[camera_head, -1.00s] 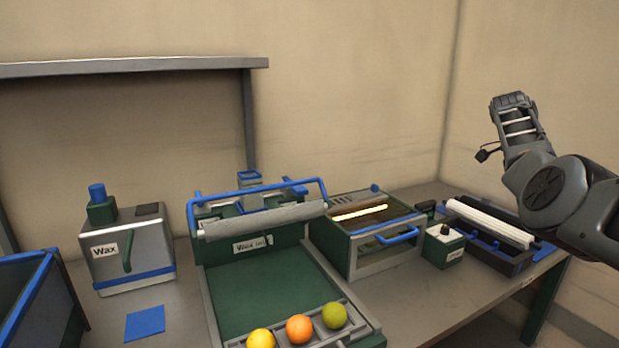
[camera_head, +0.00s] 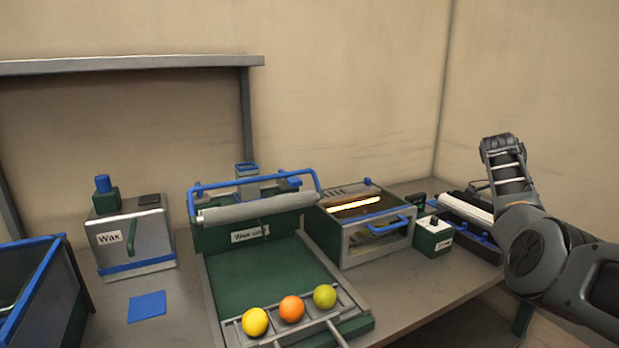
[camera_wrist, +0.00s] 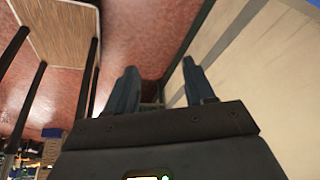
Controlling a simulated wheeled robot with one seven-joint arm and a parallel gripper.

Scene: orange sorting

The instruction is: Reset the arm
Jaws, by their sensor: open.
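My arm comes in at the right side of the head view, raised over the right end of the workbench. Its wrist end (camera_head: 503,160) points up toward the wall; the fingers are not clear there. In the wrist view my gripper (camera_wrist: 160,88) shows two dark blue-grey fingers standing apart, with nothing between them. The gripper holds nothing and touches nothing that I can see.
The bench (camera_head: 400,281) carries a wax box (camera_head: 134,240), a green roller machine (camera_head: 262,280) with yellow, orange and green fruits in a rack, a glass-topped heater box (camera_head: 368,225) and a small green-white box (camera_head: 434,238). A blue-rimmed bin (camera_head: 45,300) stands left.

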